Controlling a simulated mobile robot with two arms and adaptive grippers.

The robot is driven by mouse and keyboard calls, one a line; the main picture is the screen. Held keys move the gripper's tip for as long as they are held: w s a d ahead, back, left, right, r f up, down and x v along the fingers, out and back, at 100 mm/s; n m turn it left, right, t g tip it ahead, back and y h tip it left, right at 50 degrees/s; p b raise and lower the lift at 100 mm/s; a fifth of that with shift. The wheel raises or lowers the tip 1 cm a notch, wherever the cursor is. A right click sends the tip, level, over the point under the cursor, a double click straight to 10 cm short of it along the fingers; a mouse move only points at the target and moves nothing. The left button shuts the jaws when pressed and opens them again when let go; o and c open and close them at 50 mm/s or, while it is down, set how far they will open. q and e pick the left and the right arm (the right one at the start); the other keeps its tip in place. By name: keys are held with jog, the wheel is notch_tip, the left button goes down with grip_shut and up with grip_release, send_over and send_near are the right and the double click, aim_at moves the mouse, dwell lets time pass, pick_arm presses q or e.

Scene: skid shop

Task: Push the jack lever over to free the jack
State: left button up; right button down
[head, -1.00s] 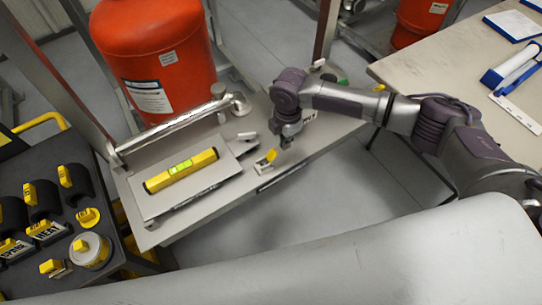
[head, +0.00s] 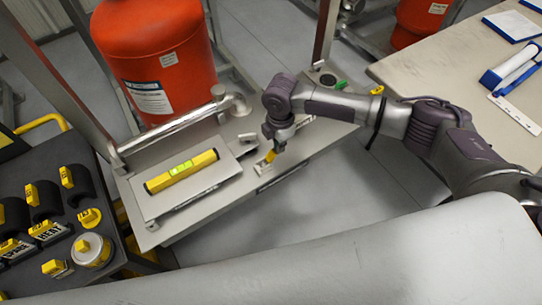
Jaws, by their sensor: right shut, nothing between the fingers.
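A small yellow lever (head: 270,157) stands tilted on a little grey bracket (head: 262,167) near the front edge of the grey skid plate. I take it to be the jack lever. My right gripper (head: 279,147) is shut and empty, pointing down right beside the lever's upper end at its right. The gripper partly covers the lever, and I cannot tell whether they touch. My left gripper is out of view.
A yellow spirit level (head: 181,171) lies on a raised plate left of the lever. A silver pipe (head: 170,129) runs behind it, before a red tank (head: 155,60). A green lever (head: 341,85) is farther right. A dark cart (head: 30,170) stands at left.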

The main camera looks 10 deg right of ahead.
aim_at(267, 159)
jog(key=shift+s+a+f, duration=0.1)
jog(key=shift+s+a, duration=0.15)
jog(key=shift+a, duration=0.35)
jog(key=shift+s+a+p, duration=0.25)
jog(key=shift+a, duration=0.35)
jog(key=shift+s+a+p, duration=0.2)
jog(key=shift+a, duration=0.5)
jog(key=shift+s+a, duration=0.2)
jog(key=shift+a, duration=0.25)
notch_tip(267, 159, up, 7)
jog(key=d+p, duration=0.1)
jog(key=p, duration=0.6)
jog(key=shift+w, duration=0.2)
